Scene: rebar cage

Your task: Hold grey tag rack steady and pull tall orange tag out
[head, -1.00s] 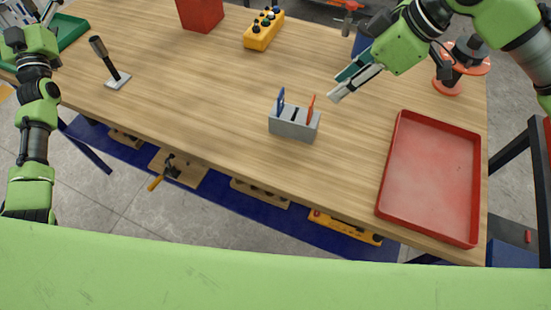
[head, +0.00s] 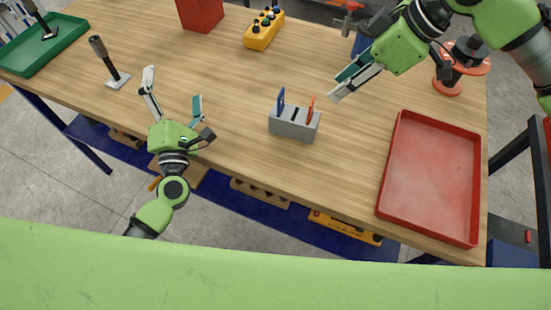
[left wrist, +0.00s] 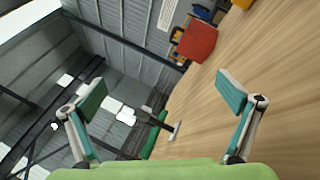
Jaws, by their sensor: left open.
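The grey tag rack (head: 294,124) stands on the wooden table near its front edge in the head view. A blue tag (head: 281,99), a small black tag (head: 295,113) and an orange tag (head: 310,109) stand up from it. My left gripper (head: 172,92) is open and empty over the front edge of the table, left of the rack and apart from it. In the left wrist view its fingers (left wrist: 166,98) are spread wide. My right gripper (head: 346,83) is empty above the table, right of and beyond the rack; its fingers look close together, with the gap unclear.
A red tray (head: 428,180) lies right of the rack. A black-handled tool on a plate (head: 117,80) stands on the left, beside a green tray (head: 42,57). A yellow block with knobs (head: 264,32) and a red box (head: 200,12) are at the back. The table between left gripper and rack is clear.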

